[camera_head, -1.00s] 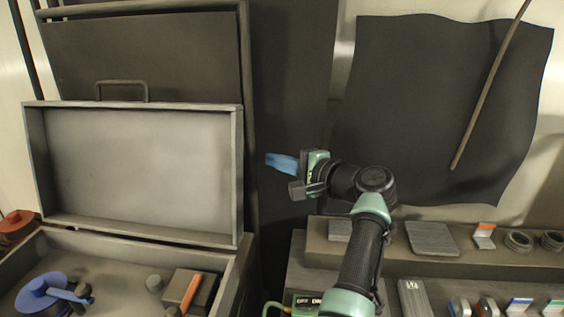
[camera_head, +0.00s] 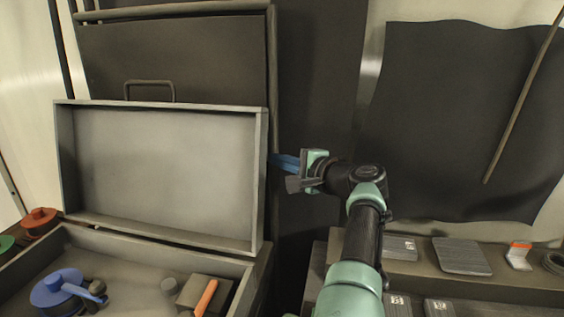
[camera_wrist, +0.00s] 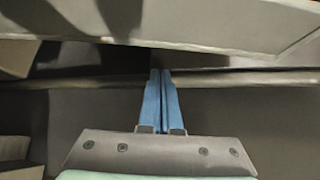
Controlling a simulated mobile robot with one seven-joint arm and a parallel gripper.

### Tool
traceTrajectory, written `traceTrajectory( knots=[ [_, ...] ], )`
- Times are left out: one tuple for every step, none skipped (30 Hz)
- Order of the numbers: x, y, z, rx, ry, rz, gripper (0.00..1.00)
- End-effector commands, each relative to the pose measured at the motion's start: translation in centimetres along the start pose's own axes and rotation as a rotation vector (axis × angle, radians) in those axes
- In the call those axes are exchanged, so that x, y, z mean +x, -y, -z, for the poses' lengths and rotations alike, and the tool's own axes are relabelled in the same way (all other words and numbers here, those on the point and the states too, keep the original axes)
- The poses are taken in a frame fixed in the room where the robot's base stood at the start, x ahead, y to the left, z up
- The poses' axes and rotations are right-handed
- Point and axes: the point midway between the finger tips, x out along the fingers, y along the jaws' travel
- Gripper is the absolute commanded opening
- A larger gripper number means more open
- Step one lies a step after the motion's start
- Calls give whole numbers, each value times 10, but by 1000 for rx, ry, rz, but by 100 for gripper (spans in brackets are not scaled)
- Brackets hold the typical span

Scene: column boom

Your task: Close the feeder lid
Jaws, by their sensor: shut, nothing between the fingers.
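The feeder lid (camera_head: 165,175) stands open and upright at the back of the feeder box (camera_head: 215,262). It is a grey shallow tray shape with a dark handle (camera_head: 149,84) on its top edge. My gripper (camera_head: 278,161) is shut and empty, just right of the lid's right side wall. Its blue fingertips point left toward that wall; in the head view I cannot tell whether they touch it. In the wrist view the blue fingers (camera_wrist: 162,100) lie together, with a pale grey panel edge (camera_wrist: 220,35) across the view beyond them.
Inside the box are a blue reel with an arm (camera_head: 60,290) and a block with an orange handle (camera_head: 205,297). Red (camera_head: 40,220) and green knobs sit left of the box. A shelf (camera_head: 480,285) with small parts is at the right. A dark sheet (camera_head: 460,110) hangs behind.

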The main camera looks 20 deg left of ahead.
Motion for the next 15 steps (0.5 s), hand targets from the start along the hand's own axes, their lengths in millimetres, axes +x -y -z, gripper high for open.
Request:
traceTrajectory(
  knots=[
    [-1, 1, -2, -1, 0, -1, 0],
    [-2, 2, -2, -1, 0, -1, 0],
    [-3, 1, -3, 0, -1, -1, 0],
    [-4, 2, -4, 0, -1, -1, 0],
    [-4, 1, -5, -1, -1, -1, 0],
    [-5, 2, -7, -1, -1, -1, 0],
    [-6, 1, -8, 0, 0, -2, 0],
    [-7, 1, -10, -1, 1, -2, 0],
    [-8, 1, -12, -1, 1, -3, 0],
    [-9, 1, -13, -2, 1, -3, 0],
    [-10, 1, -14, -2, 2, -3, 0],
    [-11, 0, -16, -2, 2, -4, 0],
    [-12, 1, -17, -2, 2, -3, 0],
    [-13, 0, -18, -2, 2, -3, 0],
    [-15, 0, -20, -2, 2, -3, 0]
  ],
)
